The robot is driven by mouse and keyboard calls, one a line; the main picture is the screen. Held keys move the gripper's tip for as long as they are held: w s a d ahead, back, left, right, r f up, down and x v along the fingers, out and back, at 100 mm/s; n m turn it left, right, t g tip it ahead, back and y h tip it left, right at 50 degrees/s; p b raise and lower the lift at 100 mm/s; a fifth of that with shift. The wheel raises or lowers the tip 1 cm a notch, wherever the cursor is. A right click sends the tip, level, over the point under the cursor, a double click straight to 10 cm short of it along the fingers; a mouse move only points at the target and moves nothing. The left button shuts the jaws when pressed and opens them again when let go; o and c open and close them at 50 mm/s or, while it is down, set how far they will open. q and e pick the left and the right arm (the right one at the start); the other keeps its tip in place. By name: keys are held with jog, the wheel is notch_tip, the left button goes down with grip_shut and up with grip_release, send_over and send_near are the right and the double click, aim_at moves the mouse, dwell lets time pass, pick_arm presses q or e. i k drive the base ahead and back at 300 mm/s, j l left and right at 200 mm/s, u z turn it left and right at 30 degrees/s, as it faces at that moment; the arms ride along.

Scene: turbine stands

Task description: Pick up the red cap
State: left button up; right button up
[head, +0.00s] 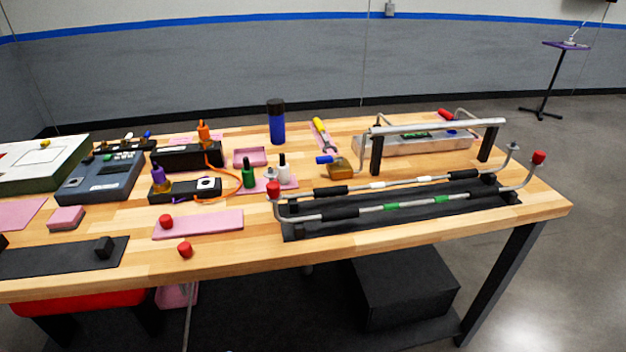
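Several red caps are in view. One red cap (166,221) lies on a pink mat (215,224) near the front of the table. Another red cap (185,249) lies on the bare wood just in front of that mat. A red cap (273,188) sits on the left upturned end of the front metal tube (380,209), and another red cap (538,157) sits on its right end. A red piece (446,115) shows at the back right near the metal frame; I cannot tell whether it is a cap. Neither of my grippers shows.
The wooden table (400,240) has a black tube stand (400,217) at the right. A blue bottle (277,125), a green bottle (249,174) and a white bottle (283,168) stand mid-table. A grey device (100,180) sits left.

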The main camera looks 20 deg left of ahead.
aim_at(166, 221)
jog(key=u, duration=1.65)
